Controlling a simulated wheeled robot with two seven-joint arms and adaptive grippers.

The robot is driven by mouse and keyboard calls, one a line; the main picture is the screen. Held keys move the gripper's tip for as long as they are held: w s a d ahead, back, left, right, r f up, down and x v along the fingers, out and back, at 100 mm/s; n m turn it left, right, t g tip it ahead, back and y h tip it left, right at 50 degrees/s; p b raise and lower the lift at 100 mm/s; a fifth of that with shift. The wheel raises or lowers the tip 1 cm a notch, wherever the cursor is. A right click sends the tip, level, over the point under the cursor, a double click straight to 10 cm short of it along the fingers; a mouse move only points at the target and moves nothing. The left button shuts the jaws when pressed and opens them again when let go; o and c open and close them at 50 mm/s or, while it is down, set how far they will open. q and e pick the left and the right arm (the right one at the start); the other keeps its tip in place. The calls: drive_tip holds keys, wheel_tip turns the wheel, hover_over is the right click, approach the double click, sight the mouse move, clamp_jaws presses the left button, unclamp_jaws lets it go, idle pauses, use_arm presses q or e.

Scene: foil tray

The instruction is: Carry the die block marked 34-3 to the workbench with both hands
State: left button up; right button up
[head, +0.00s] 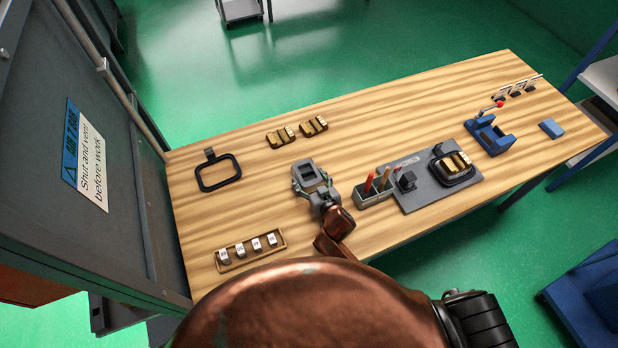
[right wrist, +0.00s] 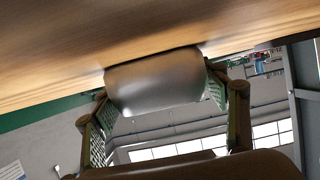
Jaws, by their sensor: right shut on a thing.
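A grey metal block (head: 307,173) with a dark square recess is at the middle of the wooden workbench (head: 400,110). No 34-3 mark on it can be read, so I cannot tell whether it is the named die block. My right gripper (head: 311,184) is shut on this block, with one finger on each side. In the right wrist view the block (right wrist: 155,82) shows as a smooth grey body between the fingers, against the wood. I cannot tell whether it touches the bench top. My left gripper is not in view.
A wooden tray (head: 221,258) of several marked pale pieces lies front left, a black frame (head: 239,168) behind it. A holder with coloured handles (head: 373,199), a grey plate (head: 423,198) and a blue fixture (head: 493,138) stand to the right. A dark cabinet (head: 110,100) borders the left.

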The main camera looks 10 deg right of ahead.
drive_tip(key=o, duration=2.1)
drive_tip(key=shift+r, duration=0.2)
drive_tip(key=shift+r, duration=0.35)
drive_tip(key=p+v, duration=0.1)
drive_tip(key=v, duration=1.1)
drive_tip(key=shift+r, duration=0.1)
